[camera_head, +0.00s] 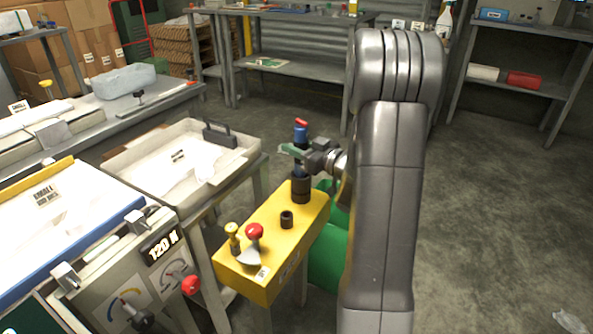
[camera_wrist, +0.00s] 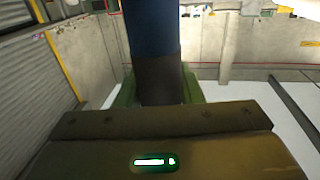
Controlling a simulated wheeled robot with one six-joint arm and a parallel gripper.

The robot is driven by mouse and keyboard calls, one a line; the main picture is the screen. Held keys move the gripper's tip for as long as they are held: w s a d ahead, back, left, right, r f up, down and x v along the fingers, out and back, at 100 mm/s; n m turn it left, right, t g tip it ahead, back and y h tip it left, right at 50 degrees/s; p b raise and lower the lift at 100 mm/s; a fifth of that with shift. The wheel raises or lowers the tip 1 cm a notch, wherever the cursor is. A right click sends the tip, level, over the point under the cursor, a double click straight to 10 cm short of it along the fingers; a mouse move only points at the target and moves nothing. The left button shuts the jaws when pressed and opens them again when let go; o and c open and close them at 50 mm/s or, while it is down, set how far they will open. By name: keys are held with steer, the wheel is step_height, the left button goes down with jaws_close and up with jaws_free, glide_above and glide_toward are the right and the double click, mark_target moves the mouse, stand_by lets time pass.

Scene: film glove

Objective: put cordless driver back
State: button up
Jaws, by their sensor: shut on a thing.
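The cordless driver (camera_head: 300,135) is upright, with a blue body and a red top; its blue and dark shaft also fills the middle of the wrist view (camera_wrist: 152,30). My gripper (camera_head: 298,151) is shut on it from the right, and its green fingers (camera_wrist: 190,88) lie on both sides of the driver in the wrist view. A black cylindrical holder (camera_head: 300,188) stands on the yellow stand (camera_head: 262,279) directly below the driver. The driver's lower end meets or overlaps this holder in the head view; I cannot tell how deep it sits.
A shorter black socket (camera_head: 287,220), a red-knobbed tool (camera_head: 254,233) and a yellow-handled tool (camera_head: 233,238) stand on the same yellow stand. A grey tray table (camera_head: 255,160) stands close at left. A control panel (camera_head: 150,275) is at front left. Floor at right is open.

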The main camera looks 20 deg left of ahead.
mark_target(297, 160)
steer(key=shift+f+b, duration=0.6)
steer(key=shift+f, duration=1.75)
steer(key=o, duration=1)
steer(key=shift+d, duration=0.15)
steer(key=p+v, duration=0.2)
steer(key=v, duration=0.9)
steer(key=shift+s+d, duration=0.1)
steer(key=shift+d, duration=0.25)
